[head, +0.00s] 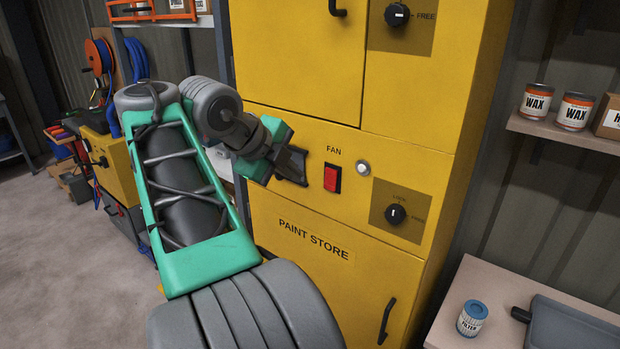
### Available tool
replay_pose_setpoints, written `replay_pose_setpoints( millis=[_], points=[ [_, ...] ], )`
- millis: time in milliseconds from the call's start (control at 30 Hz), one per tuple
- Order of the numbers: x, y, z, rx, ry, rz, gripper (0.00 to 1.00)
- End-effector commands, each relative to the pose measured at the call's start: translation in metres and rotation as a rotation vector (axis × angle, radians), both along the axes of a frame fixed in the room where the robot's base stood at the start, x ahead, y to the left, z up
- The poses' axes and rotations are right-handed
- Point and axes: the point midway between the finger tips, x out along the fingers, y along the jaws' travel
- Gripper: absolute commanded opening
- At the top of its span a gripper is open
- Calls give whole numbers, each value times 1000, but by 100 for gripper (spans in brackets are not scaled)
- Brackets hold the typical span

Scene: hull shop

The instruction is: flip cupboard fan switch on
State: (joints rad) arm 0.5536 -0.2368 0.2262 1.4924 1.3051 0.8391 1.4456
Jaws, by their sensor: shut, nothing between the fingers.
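The yellow paint store cupboard (390,273) stands in front of me. Its fan switch (332,178) is a red rocker in a dark frame, under the label FAN (333,149), on the band between the upper and lower doors. A round pale lamp or button (363,168) sits just right of the switch and looks unlit. My gripper (299,168) is shut and empty, close to the cupboard face just left of the switch. A small gap shows between its tips and the switch. Which way the rocker is tilted is hard to tell.
A black knob (396,214) on a brown plate is lower right of the switch, and another knob (397,14) is above. A door handle (387,321) sticks out below. Wax tins (537,101) stand on a right shelf; a blue filter can (472,318) stands on a bench.

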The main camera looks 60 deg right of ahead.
Motion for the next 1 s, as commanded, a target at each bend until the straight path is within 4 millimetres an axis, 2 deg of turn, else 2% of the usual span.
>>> replay_pose_setpoints(
  millis=[267,433,833,1000],
  points=[
    [0,-1,-1,1,0,0,0],
    [-3,-11,-13,3,3,-2,0],
    [-15,-68,-74,4,1,-3,0],
    [-20,-96,-74,3,-1,-3,0]
  ],
)
